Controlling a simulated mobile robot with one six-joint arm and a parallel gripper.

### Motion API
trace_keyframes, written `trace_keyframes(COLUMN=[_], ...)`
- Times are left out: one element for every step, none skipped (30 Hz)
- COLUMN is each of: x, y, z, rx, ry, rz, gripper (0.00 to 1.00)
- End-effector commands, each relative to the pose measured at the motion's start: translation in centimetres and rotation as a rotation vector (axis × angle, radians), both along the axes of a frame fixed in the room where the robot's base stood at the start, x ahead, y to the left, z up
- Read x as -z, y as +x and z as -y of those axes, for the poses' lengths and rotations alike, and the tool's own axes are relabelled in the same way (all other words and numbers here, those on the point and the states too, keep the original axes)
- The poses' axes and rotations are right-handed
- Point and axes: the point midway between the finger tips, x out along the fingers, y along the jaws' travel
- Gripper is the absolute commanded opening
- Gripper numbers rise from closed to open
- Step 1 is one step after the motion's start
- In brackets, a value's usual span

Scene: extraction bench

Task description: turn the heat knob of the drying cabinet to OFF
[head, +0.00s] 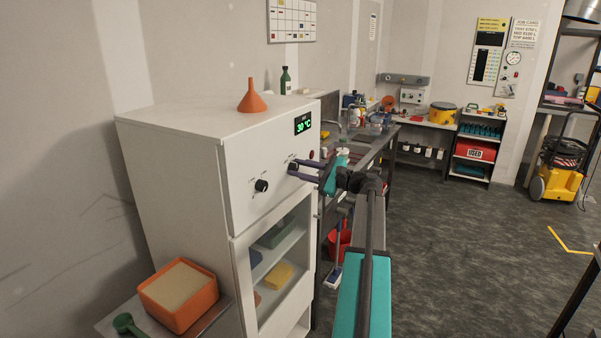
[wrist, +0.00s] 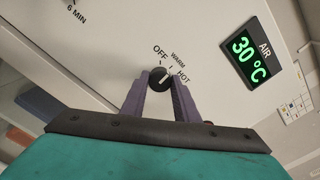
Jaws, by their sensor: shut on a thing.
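The drying cabinet (head: 180,170) stands at the left in the head view, with two black knobs on its white front panel. The heat knob (wrist: 159,77) carries the labels OFF, WARM and HOT around it. Its pale mark slants up and right in the wrist view, towards the WARM and HOT side, away from OFF; which of the two it meets I cannot tell. My gripper (wrist: 159,92) is shut on the heat knob, one purple finger on each side. In the head view my gripper (head: 299,171) reaches the panel from the right and partly covers the knob.
A green display (head: 303,124) reads 30 °C above the knob. The other black knob (head: 262,186) sits to its left. An orange funnel (head: 252,100) and a green bottle (head: 285,82) stand on top. An orange bin (head: 179,295) is at lower left. Open floor lies right.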

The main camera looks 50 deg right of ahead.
Motion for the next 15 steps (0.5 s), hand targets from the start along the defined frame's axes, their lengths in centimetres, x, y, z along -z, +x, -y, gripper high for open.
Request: trace_keyframes(x=[0.29,0.33,0.38,0.41,0.43,0.44,0.44,0.44,0.46,0.49,0.52,0.51,0.5,0.48,0.49], y=[0.01,0.02,0.02,0.03,0.03,0.03,0.03,0.04,0.04,0.04,0.05,0.05,0.06,0.06,0.06], z=[0.01,0.01,0.01,0.0,0.01,0.01,0.0,0.0,0.0,0.0,0.01,0.0,-0.01,-0.01,-0.01], rx=[-0.001,0.0,0.0,0.0,0.0,0.0,0.0,0.0,-0.001,-0.001,-0.001,-0.001,-0.001,-0.001,-0.001], ry=[-0.017,-0.03,-0.046,-0.06,-0.075,-0.096,-0.112,-0.129,-0.153,-0.169,-0.188,-0.213,-0.231,-0.251,-0.276], rz=[0.005,0.009,0.013,0.016,0.02,0.025,0.029,0.033,0.04,0.044,0.049,0.055,0.06,0.064,0.071], gripper=[0.05,0.05,0.05,0.05,0.05,0.05,0.05,0.05,0.05,0.05,0.05,0.05,0.05,0.05,0.05])
